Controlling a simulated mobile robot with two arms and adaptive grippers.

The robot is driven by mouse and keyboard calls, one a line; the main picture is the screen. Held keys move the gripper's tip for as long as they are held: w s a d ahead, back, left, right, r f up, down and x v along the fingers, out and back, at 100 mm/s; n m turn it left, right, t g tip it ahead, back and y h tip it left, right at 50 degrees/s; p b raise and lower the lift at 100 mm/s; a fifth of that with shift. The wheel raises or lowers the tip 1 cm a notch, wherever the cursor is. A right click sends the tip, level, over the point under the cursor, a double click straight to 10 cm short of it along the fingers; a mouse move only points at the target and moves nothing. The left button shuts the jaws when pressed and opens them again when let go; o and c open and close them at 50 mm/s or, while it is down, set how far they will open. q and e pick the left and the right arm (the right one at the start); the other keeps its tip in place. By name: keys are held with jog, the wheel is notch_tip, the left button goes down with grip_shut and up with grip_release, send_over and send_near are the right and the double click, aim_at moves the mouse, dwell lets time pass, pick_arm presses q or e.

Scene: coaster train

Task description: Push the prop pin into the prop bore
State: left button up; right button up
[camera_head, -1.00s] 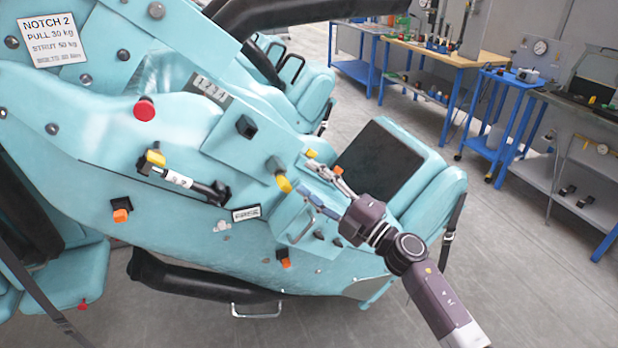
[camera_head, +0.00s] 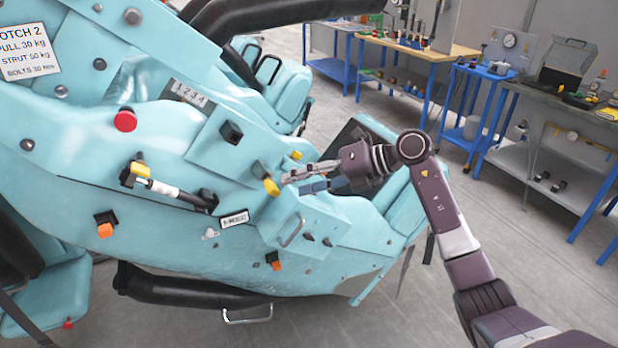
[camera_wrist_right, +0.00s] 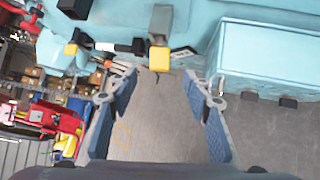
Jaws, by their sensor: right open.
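I cannot make out the prop bore for certain. My left gripper is not in view.
A strut with a white label (camera_head: 163,189) and a yellow end lies left of the knob. A teal box with a metal handle (camera_head: 293,231) sits below my right gripper. A black square knob (camera_head: 231,132) stands above. Workbenches (camera_head: 430,60) are far behind, across open floor.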

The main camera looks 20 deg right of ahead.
aim_at(277, 190)
jog(key=p+x, duration=0.1)
jog(key=x, duration=0.3)
jog(key=shift+a+r, duration=0.1)
jog(key=shift+w+a+f, duration=0.35)
jog(key=shift+a, duration=0.05)
grip_shut()
